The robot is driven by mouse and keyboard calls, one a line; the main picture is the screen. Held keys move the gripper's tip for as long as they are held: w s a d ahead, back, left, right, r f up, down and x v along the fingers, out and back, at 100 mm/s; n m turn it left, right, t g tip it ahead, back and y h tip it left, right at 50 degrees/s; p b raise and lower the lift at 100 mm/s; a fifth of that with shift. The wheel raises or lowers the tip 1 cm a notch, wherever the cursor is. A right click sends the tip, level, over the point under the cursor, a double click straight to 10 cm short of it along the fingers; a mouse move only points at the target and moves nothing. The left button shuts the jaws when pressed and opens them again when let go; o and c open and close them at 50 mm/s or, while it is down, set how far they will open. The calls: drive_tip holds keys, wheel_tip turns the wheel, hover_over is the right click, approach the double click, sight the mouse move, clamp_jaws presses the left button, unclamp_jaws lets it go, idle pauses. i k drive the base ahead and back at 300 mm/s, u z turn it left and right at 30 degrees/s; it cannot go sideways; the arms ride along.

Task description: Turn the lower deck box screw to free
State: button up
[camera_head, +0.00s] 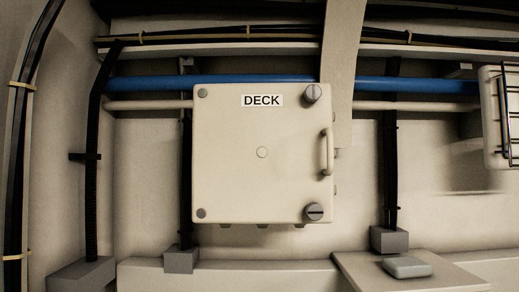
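A beige box labelled DECK (230,150) is mounted on the wall in the middle of the view, its door closed. The lower deck box screw (314,212) is a grey round head at the door's lower right corner. Its dark slot looks roughly horizontal. A similar upper screw (313,93) sits at the upper right corner; its slot is not clear. A beige handle (327,151) stands on the door's right edge between the two screws. My gripper is not in view, and nothing visible touches the lower screw.
A blue pipe (420,85) and a thinner beige pipe run behind the box. A broad beige strip (344,70) hangs just right of the upper screw. A pale unit with a dark wire grille (503,115) is at the far right. A ledge (230,275) runs below.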

sight(316, 212)
drive_tip(key=u, duration=0.3)
drive_tip(key=k, duration=1.3)
drive_tip(key=z, duration=0.4)
drive_tip(key=i, duration=1)
drive_tip(key=u, duration=0.1)
